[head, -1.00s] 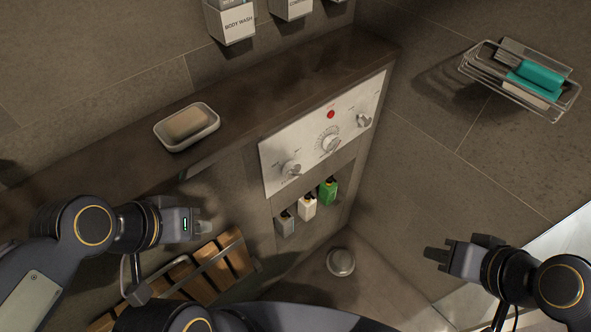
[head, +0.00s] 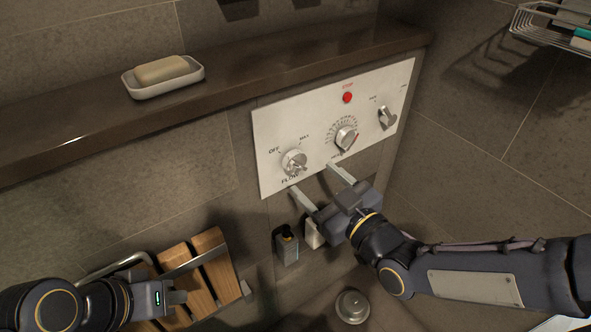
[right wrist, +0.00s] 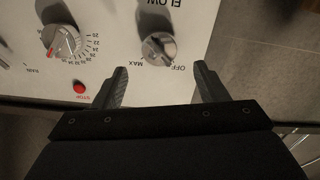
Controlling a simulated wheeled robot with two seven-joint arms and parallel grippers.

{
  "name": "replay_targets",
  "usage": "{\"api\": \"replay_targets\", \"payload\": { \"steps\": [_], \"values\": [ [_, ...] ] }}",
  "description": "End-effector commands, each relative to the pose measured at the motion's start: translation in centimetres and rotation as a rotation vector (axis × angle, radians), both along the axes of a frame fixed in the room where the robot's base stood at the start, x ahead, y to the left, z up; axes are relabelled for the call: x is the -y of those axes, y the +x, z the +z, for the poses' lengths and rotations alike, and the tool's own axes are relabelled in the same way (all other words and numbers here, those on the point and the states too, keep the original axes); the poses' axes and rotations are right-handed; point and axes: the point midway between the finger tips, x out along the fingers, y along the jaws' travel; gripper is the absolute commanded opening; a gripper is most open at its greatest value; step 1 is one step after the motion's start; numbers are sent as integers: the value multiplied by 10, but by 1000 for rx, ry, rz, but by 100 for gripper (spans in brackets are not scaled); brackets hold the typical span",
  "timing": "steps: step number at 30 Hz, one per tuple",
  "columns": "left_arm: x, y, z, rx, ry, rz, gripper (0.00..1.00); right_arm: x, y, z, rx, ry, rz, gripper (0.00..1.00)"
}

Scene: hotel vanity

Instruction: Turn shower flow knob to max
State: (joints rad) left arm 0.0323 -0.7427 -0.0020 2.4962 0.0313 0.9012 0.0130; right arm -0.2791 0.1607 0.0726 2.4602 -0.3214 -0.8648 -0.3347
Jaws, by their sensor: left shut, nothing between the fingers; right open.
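The silver flow knob (head: 294,162) is at the left end of the white control panel (head: 275,125), with OFF to its upper left, MAX to its upper right and FLOW below. I cannot tell its exact setting. My right gripper (head: 312,177) is open and empty, its fingertips close to the panel just below and right of the flow knob. In the right wrist view the panel is upside down, and the flow knob (right wrist: 158,48) sits just beyond and between the spread fingertips (right wrist: 160,69), apparently untouched. My left gripper (head: 177,298) is shut and empty at lower left.
The panel also has a red stop button (head: 347,97), a middle dial knob (head: 346,138) and a right knob (head: 387,118). A soap dish (head: 165,88) is on the ledge. A wooden slatted seat (head: 205,262) is at lower left.

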Motion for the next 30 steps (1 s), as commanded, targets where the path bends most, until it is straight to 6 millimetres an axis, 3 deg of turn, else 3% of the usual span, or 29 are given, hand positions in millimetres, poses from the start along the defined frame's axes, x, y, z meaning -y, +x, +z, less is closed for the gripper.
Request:
{"api": "replay_targets", "payload": {
  "steps": [12, 23, 30],
  "values": [
    [0, 0, 0, 0, 0, 0, 0, -35, 48, 0, -2, 0, 1, 66],
    [0, 0, -1, 0, 0, 0, 0, -38, 53, 1, -3, 1, -1, 66],
    [0, 0, -1, 0, 0, 0, 0, -38, 53, 1, -3, 1, -1, 35]
  ]
}}
